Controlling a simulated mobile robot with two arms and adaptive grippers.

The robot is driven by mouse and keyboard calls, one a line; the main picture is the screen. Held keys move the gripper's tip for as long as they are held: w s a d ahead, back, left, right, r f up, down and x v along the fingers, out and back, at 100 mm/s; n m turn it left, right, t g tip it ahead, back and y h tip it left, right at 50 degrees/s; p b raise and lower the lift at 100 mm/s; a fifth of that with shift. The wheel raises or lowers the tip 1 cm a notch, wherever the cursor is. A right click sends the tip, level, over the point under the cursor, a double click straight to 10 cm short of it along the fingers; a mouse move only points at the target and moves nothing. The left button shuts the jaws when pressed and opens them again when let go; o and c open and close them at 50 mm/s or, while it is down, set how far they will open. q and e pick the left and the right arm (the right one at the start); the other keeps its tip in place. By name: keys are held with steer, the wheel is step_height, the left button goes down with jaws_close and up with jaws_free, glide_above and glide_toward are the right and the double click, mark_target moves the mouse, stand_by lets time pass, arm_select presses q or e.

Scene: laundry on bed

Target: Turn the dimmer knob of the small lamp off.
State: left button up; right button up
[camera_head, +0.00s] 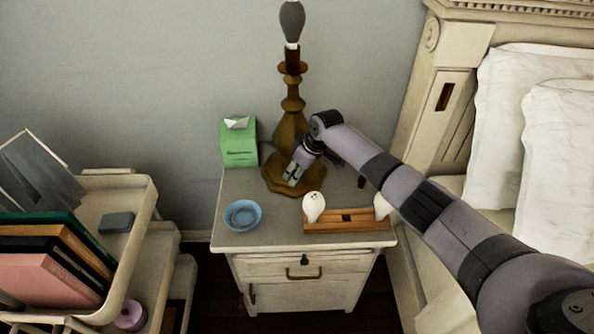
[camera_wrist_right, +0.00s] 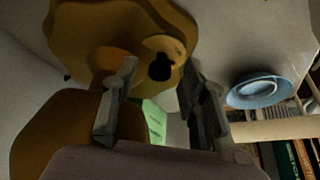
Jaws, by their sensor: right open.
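The lamp (camera_head: 290,122) stands at the back of the nightstand, with a brown turned body, a wide scalloped foot and a grey bulb on top. My right gripper (camera_head: 293,176) is low in front of the lamp body, over the foot. In the right wrist view, the dark dimmer knob (camera_wrist_right: 160,67) sits on a round brown boss of the lamp (camera_wrist_right: 88,30). The two fingers of my right gripper (camera_wrist_right: 158,74) are apart, one on each side of the knob in that picture. I cannot tell whether they touch it. The head view does not show the knob clearly. My left gripper is not in view.
The nightstand (camera_head: 232,226) also holds a green tissue box (camera_head: 238,148), a blue bowl (camera_head: 243,215) and a wooden tray (camera_head: 345,226) with white bulb-shaped items (camera_head: 313,206). A cart (camera_head: 142,225) with books stands left. The bed (camera_head: 470,110) is right.

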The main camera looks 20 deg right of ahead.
steer(key=v, duration=1.2)
steer(key=shift+a, duration=0.15)
